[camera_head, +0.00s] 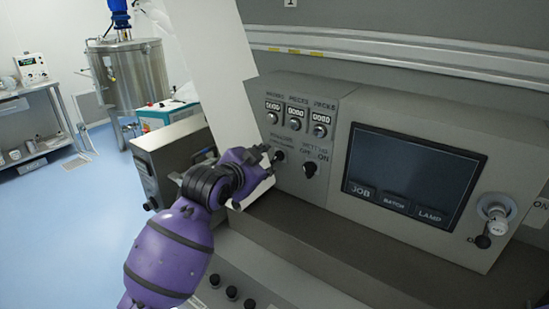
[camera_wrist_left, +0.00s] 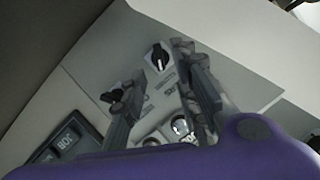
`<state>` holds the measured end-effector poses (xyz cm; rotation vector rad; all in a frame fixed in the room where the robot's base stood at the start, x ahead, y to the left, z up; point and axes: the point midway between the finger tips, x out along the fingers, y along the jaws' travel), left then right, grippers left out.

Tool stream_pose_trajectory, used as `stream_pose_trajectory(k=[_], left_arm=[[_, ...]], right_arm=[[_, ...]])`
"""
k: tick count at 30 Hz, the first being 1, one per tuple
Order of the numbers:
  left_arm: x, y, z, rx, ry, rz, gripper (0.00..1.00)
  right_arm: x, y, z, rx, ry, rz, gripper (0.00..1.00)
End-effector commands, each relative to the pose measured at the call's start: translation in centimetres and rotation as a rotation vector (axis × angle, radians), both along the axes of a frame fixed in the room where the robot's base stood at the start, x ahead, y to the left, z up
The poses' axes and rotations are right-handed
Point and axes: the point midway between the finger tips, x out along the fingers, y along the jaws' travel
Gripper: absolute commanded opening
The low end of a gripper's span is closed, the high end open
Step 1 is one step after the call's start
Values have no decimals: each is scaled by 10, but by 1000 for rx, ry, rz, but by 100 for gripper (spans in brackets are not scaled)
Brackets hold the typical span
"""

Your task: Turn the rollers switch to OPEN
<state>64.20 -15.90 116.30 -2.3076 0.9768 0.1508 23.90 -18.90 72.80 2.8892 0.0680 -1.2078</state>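The rollers switch (camera_head: 278,156) is a dark rotary knob under the counters on the grey control panel, with ROLLERS lettered above it. In the left wrist view, the rollers switch (camera_wrist_left: 159,55) is a black knob with a white mark toward the bottom of the picture. My left gripper (camera_head: 264,165) is at the panel beside this knob and covers some of its lettering. In the left wrist view, my left gripper (camera_wrist_left: 158,70) is open, its fingers apart on either side of the knob. Contact cannot be told. My right gripper is not in view.
A second black switch (camera_head: 310,169), marked OFF and ON, is close by on the right. Three counters (camera_head: 296,115) with knobs sit above. A dark screen (camera_head: 409,178) is farther right. A ledge (camera_head: 320,228) runs below the panel.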

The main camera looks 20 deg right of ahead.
Motion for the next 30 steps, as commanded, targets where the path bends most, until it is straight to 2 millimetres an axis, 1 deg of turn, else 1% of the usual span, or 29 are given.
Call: stream_pose_trajectory(k=[1,4,9,15,23,27,29,30], left_arm=[[6,-6,-3,0,3,0,28],[19,-17,-9,0,2,-1,28],[34,-29,-14,1,-1,0,28],[42,-36,-19,0,0,0,28],[42,-36,-20,0,0,0,28],[42,-36,-20,0,0,0,10],[42,-36,-20,0,0,0,2],[42,-36,-20,0,0,0,0]], right_arm=[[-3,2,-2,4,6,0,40],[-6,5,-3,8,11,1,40],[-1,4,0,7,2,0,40],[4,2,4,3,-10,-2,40],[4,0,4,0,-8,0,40],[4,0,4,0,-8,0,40],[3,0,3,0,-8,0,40],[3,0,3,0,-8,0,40]])
